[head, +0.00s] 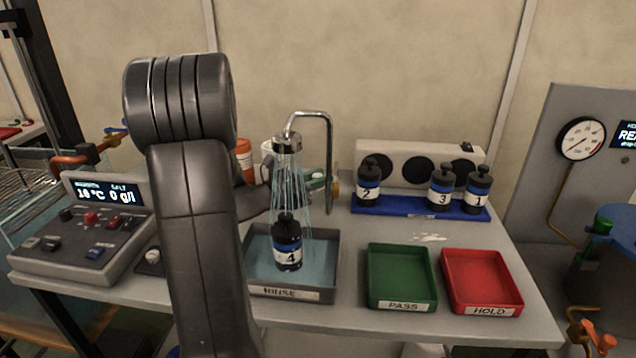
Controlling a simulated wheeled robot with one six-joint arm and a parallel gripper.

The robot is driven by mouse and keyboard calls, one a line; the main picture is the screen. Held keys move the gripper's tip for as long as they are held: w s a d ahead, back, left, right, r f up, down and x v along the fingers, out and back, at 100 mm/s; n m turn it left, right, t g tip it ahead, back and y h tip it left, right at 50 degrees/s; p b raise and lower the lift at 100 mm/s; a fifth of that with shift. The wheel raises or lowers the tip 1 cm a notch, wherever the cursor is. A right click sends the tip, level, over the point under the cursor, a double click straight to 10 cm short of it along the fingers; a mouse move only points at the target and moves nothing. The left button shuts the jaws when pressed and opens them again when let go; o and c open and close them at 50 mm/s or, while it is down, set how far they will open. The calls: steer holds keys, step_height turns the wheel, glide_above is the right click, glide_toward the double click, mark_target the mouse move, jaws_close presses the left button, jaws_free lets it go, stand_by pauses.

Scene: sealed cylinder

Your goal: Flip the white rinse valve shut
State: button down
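Water runs from the shower head (287,145) of the metal rinse tap onto black bottle 4 (287,246), which stands upright in the grey rinse tray (325,293). Behind the stream, beside the tap pipe, is a brass fitting (335,189) with small white and green parts next to it. I take this to be the rinse valve; its handle is too small and covered to read clearly. My dark arm crosses the left of the view, and its far end reaches right toward the fitting. My gripper's fingers are mostly hidden by the arm and water, so contact is unclear.
Bottles 2 (368,186), 3 (442,188) and 1 (478,190) stand on a blue rack (410,208) at the back. A green PASS tray (400,277) and red HOLD tray (481,281) are empty. A control box (80,232) sits at the left.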

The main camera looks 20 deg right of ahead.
steer(key=shift+w+a+f+m+g+b, duration=0.2)
steer(key=shift+w+m+g+b, duration=0.15)
steer(key=shift+m+g+b, duration=0.5)
steer(key=shift+w+r+m+g+b, duration=0.1)
steer(key=shift+m+g+b, duration=0.1)
steer(key=shift+g, duration=0.3)
steer(key=shift+w+r+m+g+b, duration=0.1)
steer(key=shift+g+b, duration=0.05)
steer(key=shift+g, duration=0.3)
steer(key=c, duration=1.2)
jaws_free()
steer(key=a, duration=1.4)
